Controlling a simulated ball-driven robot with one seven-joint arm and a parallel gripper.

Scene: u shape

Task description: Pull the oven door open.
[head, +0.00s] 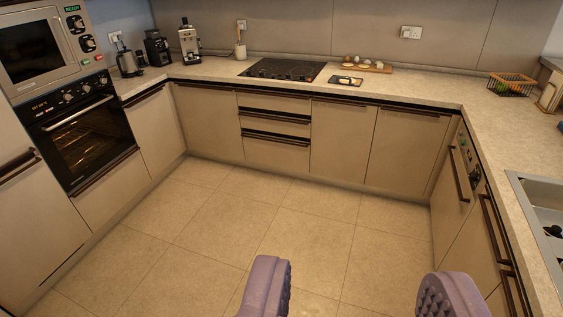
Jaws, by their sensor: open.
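The black built-in oven (72,107) is in the tall cabinet at the left, below the microwave. Its glass oven door (88,138) looks shut, and a lit interior with racks shows through it. A pale bar handle (78,111) runs across the top of the door. Knobs and a small orange display sit above it. My gripper (360,275) shows as two purple fingers at the bottom, right of centre. The fingers are wide apart with only floor between them. My gripper is well to the right of the oven and touches nothing visible.
The tiled floor (215,220) is clear between my gripper and the oven. Cabinets and a counter (205,72) form a U around it. A microwave (38,50) is above the oven. A sink (542,210) is at the right, and a hob (283,69) is at the back.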

